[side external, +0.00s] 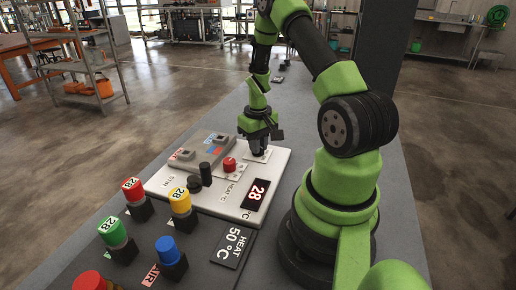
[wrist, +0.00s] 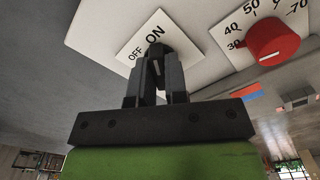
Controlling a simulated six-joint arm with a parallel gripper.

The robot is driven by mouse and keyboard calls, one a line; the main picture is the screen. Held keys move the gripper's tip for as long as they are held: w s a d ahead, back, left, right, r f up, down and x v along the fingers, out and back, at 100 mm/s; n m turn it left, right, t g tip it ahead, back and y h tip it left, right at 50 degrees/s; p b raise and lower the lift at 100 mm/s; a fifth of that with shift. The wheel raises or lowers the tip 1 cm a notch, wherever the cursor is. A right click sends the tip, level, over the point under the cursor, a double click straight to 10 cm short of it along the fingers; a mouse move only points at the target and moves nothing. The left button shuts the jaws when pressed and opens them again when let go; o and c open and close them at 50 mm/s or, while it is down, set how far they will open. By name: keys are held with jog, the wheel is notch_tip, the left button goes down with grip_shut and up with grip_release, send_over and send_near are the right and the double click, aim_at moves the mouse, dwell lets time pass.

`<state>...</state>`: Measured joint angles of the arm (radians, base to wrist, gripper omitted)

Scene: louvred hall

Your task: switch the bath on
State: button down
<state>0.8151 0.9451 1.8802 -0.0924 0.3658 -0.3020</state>
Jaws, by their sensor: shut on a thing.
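The bath's white panel (side external: 215,205) lies on the grey bench, with a dark display (side external: 256,194) showing 28 in red. My gripper (side external: 259,150) points down at the panel's far right corner. In the wrist view, my gripper (wrist: 157,62) is shut on a small black switch (wrist: 156,48) on a white plate (wrist: 133,50) marked OFF and ON. The fingers cover much of the switch, so I cannot tell which mark it points to. A red heat knob (side external: 229,164) stands left of the gripper; the wrist view shows this knob (wrist: 269,44) beside a temperature scale.
Two black knobs (side external: 205,172) stand on the panel by STIR. Several colour-capped vials (side external: 181,203) in black holders stand in front. The bench behind the panel (side external: 225,115) is mostly clear.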

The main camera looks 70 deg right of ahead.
jog(key=c, duration=1.1)
grip_release()
jog(key=shift+o, duration=0.2)
jog(key=shift+r, duration=3.55)
notch_tip(320, 180, up, 10)
jog(key=w+a+r+n+t, duration=0.1)
jog(key=a+r+t, duration=0.1)
jog(key=a+r, duration=0.35)
jog(key=a+r+t, duration=0.1)
jog(key=a+r, duration=0.2)
jog(key=a, duration=0.5)
jog(key=s+a+r+n+t+y, duration=0.2)
jog(key=s+a+t, duration=0.2)
jog(key=s+a, duration=0.4)
jog(key=a, duration=0.3)
jog(key=shift+a+r, duration=0.25)
jog(key=shift+a, duration=0.15)
